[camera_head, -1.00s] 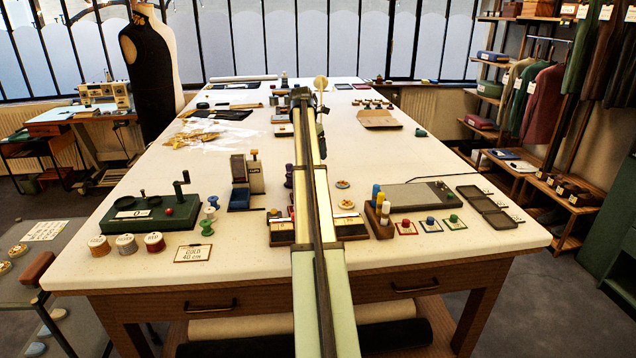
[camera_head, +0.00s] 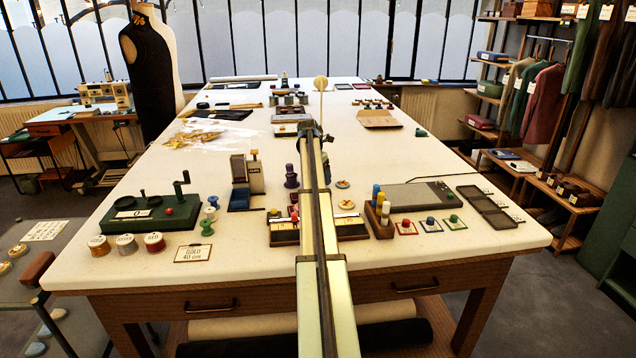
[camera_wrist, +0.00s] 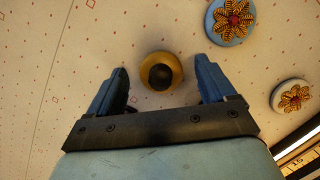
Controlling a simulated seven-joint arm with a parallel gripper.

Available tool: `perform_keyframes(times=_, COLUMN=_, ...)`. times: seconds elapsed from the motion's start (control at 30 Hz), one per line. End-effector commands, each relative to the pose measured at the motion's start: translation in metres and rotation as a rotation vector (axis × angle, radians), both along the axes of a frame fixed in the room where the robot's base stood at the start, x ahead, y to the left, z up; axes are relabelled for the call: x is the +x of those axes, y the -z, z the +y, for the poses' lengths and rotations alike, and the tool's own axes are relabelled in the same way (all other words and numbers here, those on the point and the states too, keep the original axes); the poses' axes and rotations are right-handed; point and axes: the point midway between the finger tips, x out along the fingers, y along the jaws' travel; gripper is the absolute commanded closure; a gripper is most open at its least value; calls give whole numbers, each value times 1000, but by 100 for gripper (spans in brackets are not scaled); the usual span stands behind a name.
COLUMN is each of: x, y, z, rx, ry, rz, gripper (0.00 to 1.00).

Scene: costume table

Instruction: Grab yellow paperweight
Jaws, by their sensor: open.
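The yellow paperweight (camera_wrist: 160,58) is a small round yellow piece with a dark knob, standing on the speckled pale tabletop in the wrist view. My gripper (camera_wrist: 162,66) is open, with one blue-grey finger to the left of the paperweight and one to the right. Gaps show on both sides, and neither finger appears to touch it. I cannot tell the exact height of the fingers over the table. In the head view my arm covers this spot, and I cannot make out the paperweight or the fingers there.
A blue disc with a flower (camera_wrist: 217,33) and a white flower disc (camera_wrist: 278,96) lie to the right. The white table (camera_head: 390,160) also holds a wooden block with colored pegs (camera_head: 380,228), a grey board (camera_head: 412,196), a purple spool (camera_head: 291,180) and a green winder (camera_head: 145,213).

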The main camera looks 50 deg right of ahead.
Motion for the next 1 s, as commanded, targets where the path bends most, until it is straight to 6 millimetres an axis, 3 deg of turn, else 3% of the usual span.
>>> perform_keyframes(times=0.27, x=0, y=4, z=-1, rx=-1, ry=0, rz=-1, gripper=17)
perform_keyframes(times=1.0, x=0, y=4, z=-1, rx=0, ry=0, rz=-1, gripper=87)
